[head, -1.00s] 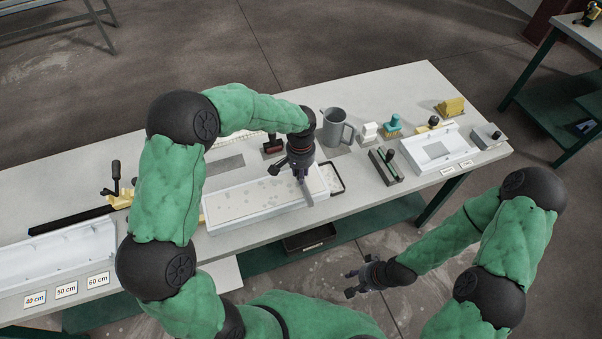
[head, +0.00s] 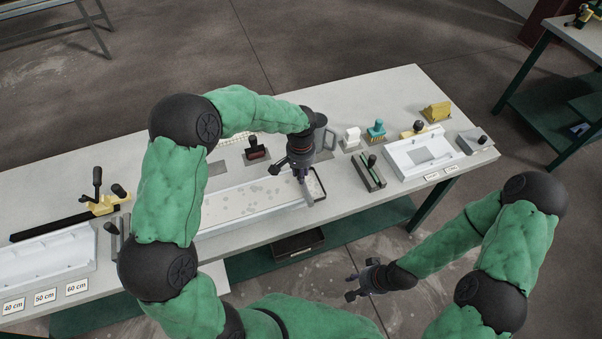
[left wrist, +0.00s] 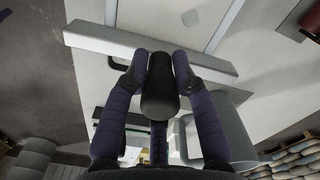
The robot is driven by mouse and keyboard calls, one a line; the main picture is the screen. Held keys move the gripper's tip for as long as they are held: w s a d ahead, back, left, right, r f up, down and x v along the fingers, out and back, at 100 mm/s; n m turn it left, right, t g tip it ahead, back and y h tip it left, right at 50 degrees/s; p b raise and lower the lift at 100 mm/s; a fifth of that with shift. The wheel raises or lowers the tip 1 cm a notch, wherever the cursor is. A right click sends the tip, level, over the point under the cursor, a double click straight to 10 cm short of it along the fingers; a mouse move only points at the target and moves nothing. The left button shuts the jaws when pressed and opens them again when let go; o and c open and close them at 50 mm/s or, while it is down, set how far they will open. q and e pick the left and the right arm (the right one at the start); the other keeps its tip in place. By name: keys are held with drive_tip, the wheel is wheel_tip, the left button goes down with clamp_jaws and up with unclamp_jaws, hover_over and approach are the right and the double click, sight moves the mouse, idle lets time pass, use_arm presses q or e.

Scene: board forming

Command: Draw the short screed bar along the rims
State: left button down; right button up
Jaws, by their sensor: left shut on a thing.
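The short screed bar (head: 307,187) is a grey bar lying crosswise near the right end of the long white mould (head: 250,222), which holds a pale speckled fill. My left gripper (head: 301,172) is over the bar. Whether the bar touches both rims I cannot tell. My right gripper (head: 358,281) is open and empty, in front of the table and away from the mould.
A smaller white mould (head: 396,150) is at the right, another (head: 50,262) at the left.

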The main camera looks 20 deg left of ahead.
use_arm(q)
drive_tip(key=shift+d+f, duration=0.1)
drive_tip(key=shift+d, duration=0.05)
drive_tip(key=shift+s, duration=0.1)
drive_tip(key=shift+r+p, duration=0.4)
drive_tip(key=shift+r, duration=0.15)
drive_tip(key=shift+r+p, duration=1.9)
drive_tip(key=shift+r, duration=1.15)
drive_tip(key=shift+f, duration=0.1)
